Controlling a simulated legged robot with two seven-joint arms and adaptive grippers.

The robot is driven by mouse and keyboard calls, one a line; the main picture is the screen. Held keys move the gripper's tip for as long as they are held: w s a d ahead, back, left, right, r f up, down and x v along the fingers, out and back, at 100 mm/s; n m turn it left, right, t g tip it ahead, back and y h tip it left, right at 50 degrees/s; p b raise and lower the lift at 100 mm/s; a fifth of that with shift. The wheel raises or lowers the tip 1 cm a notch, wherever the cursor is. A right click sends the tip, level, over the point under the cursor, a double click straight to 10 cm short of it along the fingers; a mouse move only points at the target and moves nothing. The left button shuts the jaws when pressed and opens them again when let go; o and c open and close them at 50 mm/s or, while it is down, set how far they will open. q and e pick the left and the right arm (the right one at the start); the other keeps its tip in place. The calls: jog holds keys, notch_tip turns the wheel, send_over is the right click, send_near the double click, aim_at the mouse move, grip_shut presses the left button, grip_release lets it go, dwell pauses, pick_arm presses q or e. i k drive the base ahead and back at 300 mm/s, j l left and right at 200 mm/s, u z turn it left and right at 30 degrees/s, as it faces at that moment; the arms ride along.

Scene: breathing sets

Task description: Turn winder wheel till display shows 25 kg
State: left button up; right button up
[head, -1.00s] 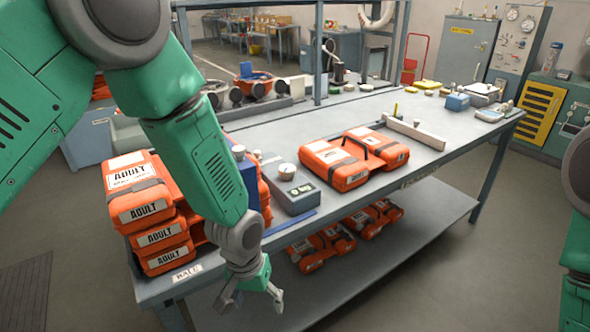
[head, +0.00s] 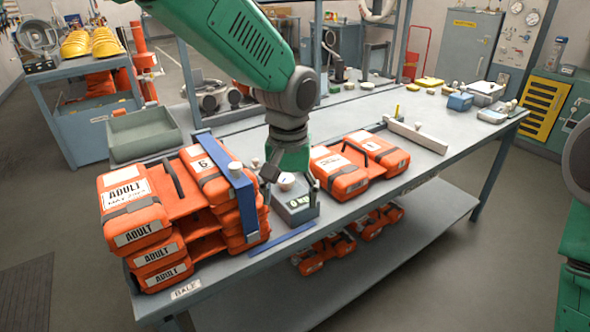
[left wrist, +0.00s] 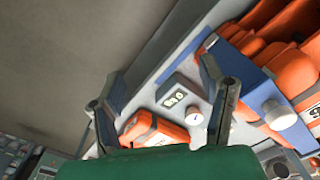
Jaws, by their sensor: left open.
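The grey display box (head: 297,206) stands on the bench by the front edge; its display seems to read 0 kg. A pale round knob or dial (head: 286,181) sits on its top and also shows in the left wrist view (left wrist: 194,119). A blue upright frame (head: 228,177) with a white knob (head: 235,168) stands against the orange stack; this knob shows large in the left wrist view (left wrist: 280,115). My left gripper (head: 290,178) is open and empty, pointing down over the box, fingers either side of its dial in the head view. Contact cannot be told. My right gripper is out of view.
Stacked orange ADULT sets (head: 135,205) stand left of the box. A blue strip (head: 282,240) lies along the front edge.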

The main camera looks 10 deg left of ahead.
aim_at(286, 181)
jog(key=i+j, duration=0.15)
jog(key=i, duration=0.25)
jog(key=i+j, duration=0.15)
jog(key=i, duration=0.3)
